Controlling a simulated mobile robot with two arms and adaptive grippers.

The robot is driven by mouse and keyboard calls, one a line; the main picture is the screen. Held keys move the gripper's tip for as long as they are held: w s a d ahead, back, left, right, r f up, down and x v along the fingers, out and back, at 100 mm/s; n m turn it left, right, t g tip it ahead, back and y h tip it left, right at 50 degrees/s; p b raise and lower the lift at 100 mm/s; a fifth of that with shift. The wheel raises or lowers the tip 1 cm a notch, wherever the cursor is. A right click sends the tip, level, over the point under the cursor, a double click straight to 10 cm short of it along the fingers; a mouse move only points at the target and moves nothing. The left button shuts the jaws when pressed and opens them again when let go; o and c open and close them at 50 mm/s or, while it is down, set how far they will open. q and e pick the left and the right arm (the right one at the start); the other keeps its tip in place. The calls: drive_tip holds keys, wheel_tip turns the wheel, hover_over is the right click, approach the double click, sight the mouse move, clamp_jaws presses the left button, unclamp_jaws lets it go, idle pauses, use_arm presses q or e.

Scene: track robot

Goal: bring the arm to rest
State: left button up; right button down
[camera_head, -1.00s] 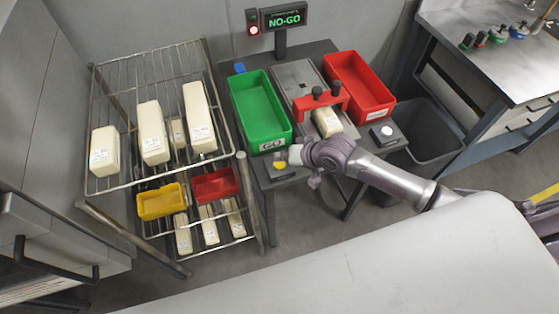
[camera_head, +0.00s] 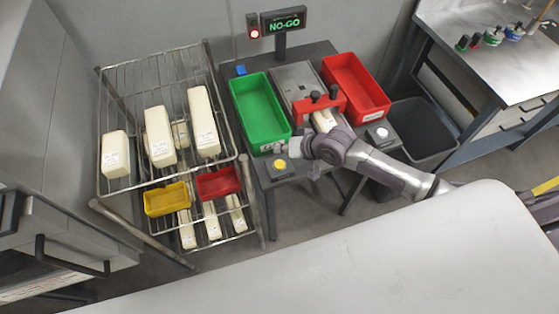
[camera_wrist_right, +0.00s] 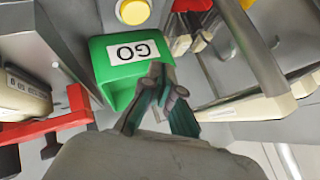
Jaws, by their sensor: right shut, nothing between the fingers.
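My right arm reaches in from the right in the head view. Its gripper (camera_head: 283,148) is at the front of the green GO bin (camera_head: 260,102), just beyond the yellow button (camera_head: 280,164). The fingers are shut and empty. In the right wrist view the shut gripper (camera_wrist_right: 158,75) shows in front of the green bin (camera_wrist_right: 115,82), with the yellow button (camera_wrist_right: 132,11) at the top. I cannot tell whether the fingers touch the bin. My left gripper is in neither view.
A red bin (camera_head: 355,88) and a red-handled fixture (camera_head: 318,105) with a pale block (camera_head: 325,121) stand on the table. The display (camera_head: 284,22) reads NO-GO with a red lamp lit. A wire rack (camera_head: 103,190) stands left, a grey waste bin (camera_head: 425,130) right.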

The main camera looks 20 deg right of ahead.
idle(0.7)
drive_tip(key=s+a+r+n+g+h, duration=0.1)
drive_tip(key=s+n, duration=0.1)
drive_tip(key=s, duration=0.5)
drive_tip(key=s+a+r+n+g+h, duration=0.1)
drive_tip(key=s+a+r, duration=0.1)
drive_tip(key=s, duration=0.6)
drive_tip(key=s+d+r+g+h, duration=0.2)
drive_tip(key=s+d+h, duration=0.1)
drive_tip(key=s+d, duration=0.6)
wheel_tip(320, 180, down, 29)
drive_tip(key=s+a+b, duration=0.1)
drive_tip(key=b, duration=0.4)
drive_tip(key=s+d+f+g+b, duration=0.1)
drive_tip(key=s+f+b, duration=0.1)
drive_tip(key=s+f, duration=0.7)
drive_tip(key=s+d+f+g+b, duration=0.1)
drive_tip(key=s+d+f+b, duration=0.1)
drive_tip(key=s+f, duration=0.7)
wheel_tip(320, 180, down, 6)
drive_tip(key=shift+r+n+h+b, duration=0.15)
drive_tip(key=shift+n+h+b, duration=0.2)
drive_tip(key=shift+b, duration=0.3)
